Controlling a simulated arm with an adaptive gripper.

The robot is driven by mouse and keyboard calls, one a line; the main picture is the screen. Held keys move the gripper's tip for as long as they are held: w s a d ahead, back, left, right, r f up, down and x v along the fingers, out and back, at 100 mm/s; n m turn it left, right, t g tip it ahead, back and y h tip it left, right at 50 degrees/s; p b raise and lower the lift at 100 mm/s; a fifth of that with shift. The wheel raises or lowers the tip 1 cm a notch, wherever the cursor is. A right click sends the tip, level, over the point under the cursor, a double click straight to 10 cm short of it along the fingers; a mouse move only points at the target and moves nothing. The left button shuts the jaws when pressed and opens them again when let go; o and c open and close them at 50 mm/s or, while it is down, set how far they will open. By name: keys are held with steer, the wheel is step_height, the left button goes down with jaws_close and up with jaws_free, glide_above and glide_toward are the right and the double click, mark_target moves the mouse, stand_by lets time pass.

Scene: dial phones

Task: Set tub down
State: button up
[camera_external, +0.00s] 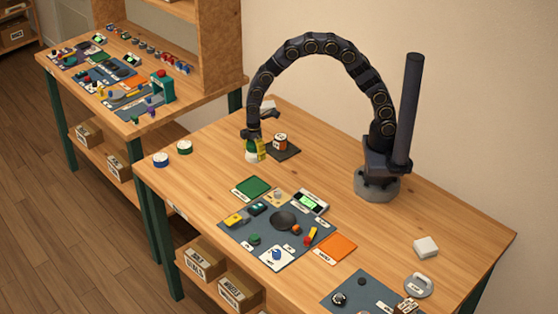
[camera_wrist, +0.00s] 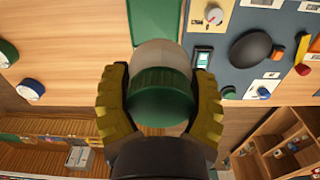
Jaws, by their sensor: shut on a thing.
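The tub has a pale body (camera_external: 250,157) and a green lid (camera_wrist: 160,95). My gripper (camera_external: 255,147) has yellow fingers and is shut around the tub, one finger on each side of it. In the wrist view the gripper (camera_wrist: 160,100) has the green lid between its fingers, with the pale body beyond it. In the external view the tub is upright, at or just above the wooden table (camera_external: 215,165); I cannot tell if it touches. The fingers hide part of its sides.
A brown jar (camera_external: 280,141) stands on a dark mat (camera_external: 291,153) just right of the tub. Blue (camera_external: 161,160) and green-topped (camera_external: 184,147) round pieces sit to the left. A green square (camera_external: 251,188) and a crowded grey mat (camera_external: 240,247) lie in front. Bare wood lies between.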

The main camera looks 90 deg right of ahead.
steer(key=d+m, duration=0.4)
steer(key=d, duration=1.2)
glide_above(223, 152)
steer(key=f, duration=0.5)
steer(key=s+f, duration=0.1)
steer(key=f, duration=0.2)
steer(key=shift+f, duration=0.35)
steer(key=shift+w+d+f, duration=0.1)
steer(key=shift+w+f, duration=0.45)
steer(key=shift+f, duration=1.55)
steer(key=shift+f, duration=0.1)
steer(key=o, duration=1.1)
